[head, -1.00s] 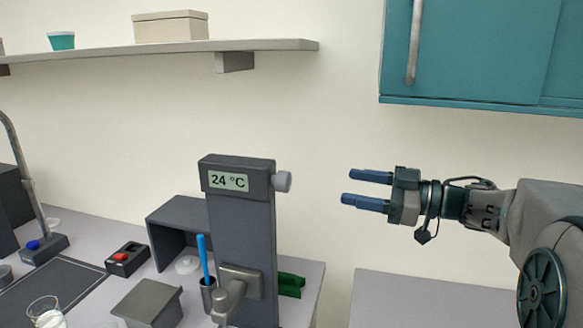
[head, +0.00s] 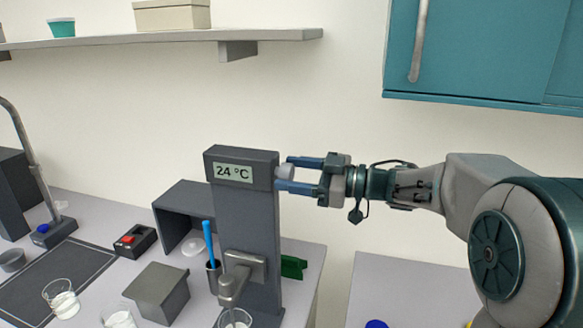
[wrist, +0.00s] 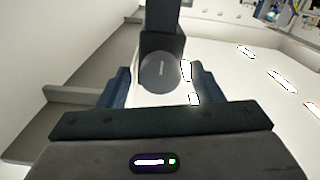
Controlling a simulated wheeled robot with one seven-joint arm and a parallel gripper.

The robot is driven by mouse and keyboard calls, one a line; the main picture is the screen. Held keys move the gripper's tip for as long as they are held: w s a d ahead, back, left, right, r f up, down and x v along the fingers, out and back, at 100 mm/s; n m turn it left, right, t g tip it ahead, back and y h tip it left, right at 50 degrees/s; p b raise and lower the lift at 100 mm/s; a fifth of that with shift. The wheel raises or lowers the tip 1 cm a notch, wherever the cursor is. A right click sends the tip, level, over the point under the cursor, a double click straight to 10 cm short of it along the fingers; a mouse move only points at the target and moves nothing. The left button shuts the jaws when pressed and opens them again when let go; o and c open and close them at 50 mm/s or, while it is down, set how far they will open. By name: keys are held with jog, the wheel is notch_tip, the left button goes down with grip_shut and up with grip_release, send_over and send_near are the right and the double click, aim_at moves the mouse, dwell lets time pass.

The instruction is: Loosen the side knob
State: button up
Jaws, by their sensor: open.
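The side knob (head: 286,171) is a light grey round knob on the right side of the dark grey column (head: 240,200), whose display (head: 233,173) reads 24 °C. My gripper (head: 284,174) is open, with its two blue fingers reaching left to the knob, one above and one below it in the head view. In the wrist view the knob's round grey face (wrist: 160,72) lies between the open fingers (wrist: 160,85). I cannot tell whether either finger touches the knob.
A tap-like spout (head: 234,282) is on the column's front, above a glass. A blue stick (head: 207,240) stands in a holder beside the column. A shelf (head: 150,40) and a teal cabinet (head: 480,50) are above. The wall space right of the column is free around my arm.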

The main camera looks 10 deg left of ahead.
jog(key=shift+a, duration=0.35)
jog(key=c, duration=1)
